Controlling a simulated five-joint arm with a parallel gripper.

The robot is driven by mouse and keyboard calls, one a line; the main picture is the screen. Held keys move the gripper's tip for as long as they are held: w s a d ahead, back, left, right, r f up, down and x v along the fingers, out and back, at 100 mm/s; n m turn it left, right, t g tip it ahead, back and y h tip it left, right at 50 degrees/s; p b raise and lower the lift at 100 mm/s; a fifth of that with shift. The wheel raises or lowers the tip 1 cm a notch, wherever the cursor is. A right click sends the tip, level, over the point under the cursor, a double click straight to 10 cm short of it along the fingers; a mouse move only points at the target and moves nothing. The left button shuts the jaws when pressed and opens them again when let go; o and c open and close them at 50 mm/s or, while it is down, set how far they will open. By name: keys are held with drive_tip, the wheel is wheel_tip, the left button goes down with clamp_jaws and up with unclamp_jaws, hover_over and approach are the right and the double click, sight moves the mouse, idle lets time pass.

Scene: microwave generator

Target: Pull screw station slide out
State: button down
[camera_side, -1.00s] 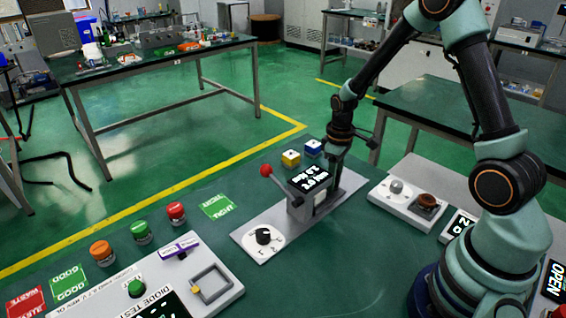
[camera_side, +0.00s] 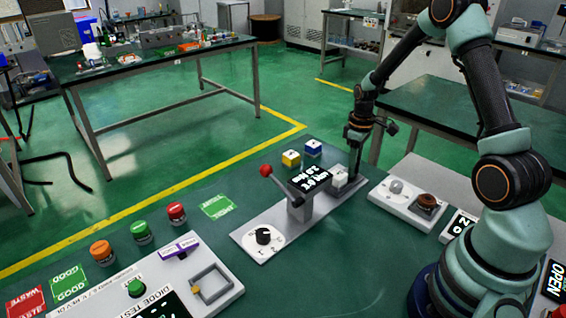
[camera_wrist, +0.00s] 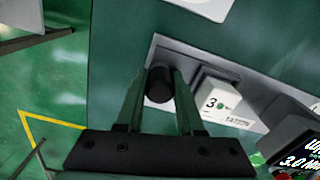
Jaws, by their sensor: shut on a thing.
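The screw station is a long grey plate (camera_side: 285,226) with a black dial (camera_side: 263,236), a tilted black display (camera_side: 311,180) and a red-ball lever (camera_side: 266,171). Its slide carries a white block (camera_side: 340,177), standing clear to the right of the display housing. My gripper (camera_side: 355,172) is at the plate's far right end. In the wrist view its fingers (camera_wrist: 159,76) are shut on the slide's black round handle (camera_wrist: 159,88). The handle is hidden in the side view.
A yellow button box (camera_side: 291,158) and a blue one (camera_side: 313,148) stand behind the station. A white panel with a brown knob (camera_side: 427,200) lies to the right. The diode test panel (camera_side: 150,283) is at the front left.

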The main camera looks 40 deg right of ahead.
drive_tip(key=c, duration=0.5)
unclamp_jaws()
drive_tip(key=shift+w+d, duration=0.1)
drive_tip(key=shift+d, duration=0.25)
drive_tip(key=shift+c, duration=0.2)
drive_tip(key=shift+a, duration=0.1)
drive_tip(key=shift+r, duration=0.15)
wheel_tip(320, 180, up, 12)
drive_tip(key=s+a+r+m+t, duration=0.1)
drive_tip(key=s+a+r, duration=0.3)
drive_tip(key=a, duration=0.6)
drive_tip(key=s+a+r+m+t, duration=0.1)
drive_tip(key=s+a+r+t, duration=0.3)
drive_tip(key=a, duration=0.6)
wheel_tip(320, 180, up, 3)
drive_tip(key=shift+s+f+m+t, duration=0.15)
drive_tip(key=shift+s+m+t, duration=0.15)
drive_tip(key=shift+s, duration=0.5)
